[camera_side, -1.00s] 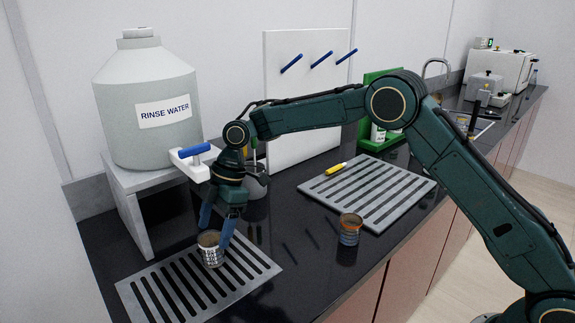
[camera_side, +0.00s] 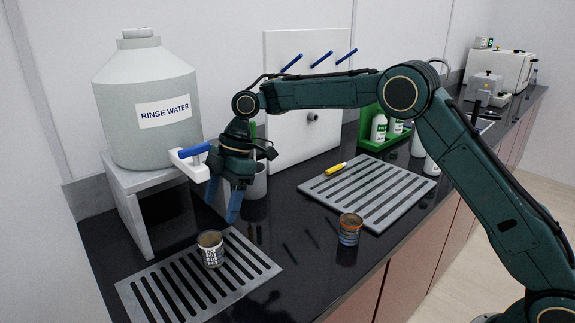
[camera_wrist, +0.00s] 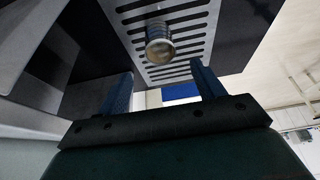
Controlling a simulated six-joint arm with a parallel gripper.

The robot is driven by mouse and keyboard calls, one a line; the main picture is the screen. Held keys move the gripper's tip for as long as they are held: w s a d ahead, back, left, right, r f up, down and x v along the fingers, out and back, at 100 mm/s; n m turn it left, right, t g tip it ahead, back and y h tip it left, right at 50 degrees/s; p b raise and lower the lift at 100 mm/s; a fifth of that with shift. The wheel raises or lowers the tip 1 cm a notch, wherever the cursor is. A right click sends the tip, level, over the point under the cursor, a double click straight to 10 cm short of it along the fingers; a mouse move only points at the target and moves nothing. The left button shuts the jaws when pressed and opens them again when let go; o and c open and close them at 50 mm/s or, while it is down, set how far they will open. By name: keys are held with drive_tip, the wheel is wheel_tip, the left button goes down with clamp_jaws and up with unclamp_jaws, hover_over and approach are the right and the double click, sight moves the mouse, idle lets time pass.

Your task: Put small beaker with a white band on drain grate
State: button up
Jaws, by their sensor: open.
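The small beaker with a white band (camera_side: 211,250) stands upright on the slotted drain grate (camera_side: 165,307) below the rinse water tank. The white band carries dark markings. In the wrist view the beaker (camera_wrist: 159,47) rests on the bars of the grate (camera_wrist: 188,13), beyond my fingertips. My gripper (camera_side: 223,205) is open and empty, pointing down above and slightly right of the beaker, clear of it. Both blue fingers also show apart in the wrist view (camera_wrist: 164,80).
A beaker with an orange band (camera_side: 350,230) stands on the dark counter near a second slotted grate (camera_side: 375,195) with a yellow-handled tool (camera_side: 336,169). The rinse water tank (camera_side: 148,105) sits on a grey stand at left. A pegboard (camera_side: 290,110) and green bottle rack (camera_side: 372,143) are behind.

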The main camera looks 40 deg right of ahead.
drive_tip(key=s+d+r+m+t+h, duration=0.1)
drive_tip(key=s+d+r+m+t, duration=0.1)
drive_tip(key=s+d+r+m, duration=0.4)
drive_tip(key=s+d+r+m+t, duration=0.1)
drive_tip(key=s+d+r+m, duration=0.25)
drive_tip(key=s+r, duration=0.55)
drive_tip(key=s+d+f+m+t+h, duration=0.1)
drive_tip(key=s+d+f+m, duration=0.1)
drive_tip(key=s, duration=0.5)
drive_tip(key=s+d+f+m+h, duration=0.1)
drive_tip(key=s+d+f+m, duration=0.1)
drive_tip(key=s+d, duration=0.3)
drive_tip(key=s+d+f+m+t+h, duration=0.1)
drive_tip(key=s+d+f+m, duration=0.1)
drive_tip(key=s, duration=0.8)
drive_tip(key=shift+d+m+t, duration=0.3)
drive_tip(key=shift+d+m, duration=0.5)
drive_tip(key=shift+m, duration=0.45)
